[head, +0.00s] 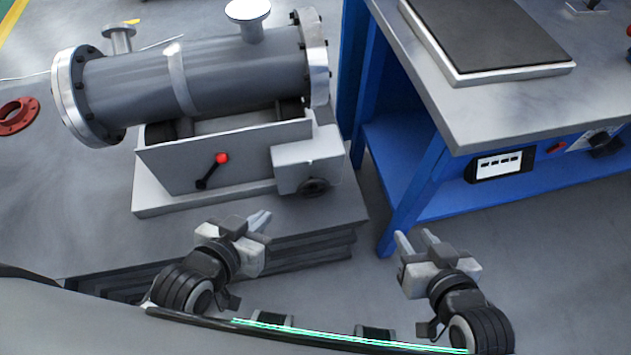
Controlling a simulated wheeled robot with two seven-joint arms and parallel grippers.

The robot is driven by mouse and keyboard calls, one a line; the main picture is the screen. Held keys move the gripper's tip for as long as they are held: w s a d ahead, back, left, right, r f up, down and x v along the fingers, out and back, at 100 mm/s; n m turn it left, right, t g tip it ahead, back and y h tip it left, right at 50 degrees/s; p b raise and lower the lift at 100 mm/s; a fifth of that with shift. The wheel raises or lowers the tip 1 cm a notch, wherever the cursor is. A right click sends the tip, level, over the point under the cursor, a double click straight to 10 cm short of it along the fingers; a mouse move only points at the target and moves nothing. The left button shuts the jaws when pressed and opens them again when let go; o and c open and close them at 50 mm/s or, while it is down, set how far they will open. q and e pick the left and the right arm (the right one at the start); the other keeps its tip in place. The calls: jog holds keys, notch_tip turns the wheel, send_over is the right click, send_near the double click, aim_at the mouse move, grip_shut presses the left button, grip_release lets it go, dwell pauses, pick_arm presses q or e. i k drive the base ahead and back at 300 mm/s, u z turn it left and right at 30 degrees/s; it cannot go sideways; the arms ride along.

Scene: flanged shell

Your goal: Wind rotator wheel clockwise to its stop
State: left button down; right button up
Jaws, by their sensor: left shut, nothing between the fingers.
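The flanged shell (210,82), a grey cylinder with bolted end flanges, lies on its rotator base (235,150). A small dark wheel (316,187) sits low on the front of the pale gearbox (305,158) at the base's right end. A black lever with a red knob (222,158) is on the base's front. My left gripper (268,224) is shut and empty, below and left of the wheel and apart from it. My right gripper (413,236) is open and empty, below and right of the wheel. No mark showing the wheel's turn is readable.
A blue-framed workbench (480,115) with a dark plate (485,40) on top stands at the right; its leg is near my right gripper. A red ring (17,115) lies on the grey surface at the left. Space between my grippers is clear.

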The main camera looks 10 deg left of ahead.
aim_at(313, 188)
jog(key=z, duration=2.45)
jog(key=k, duration=0.75)
jog(key=u, duration=2.45)
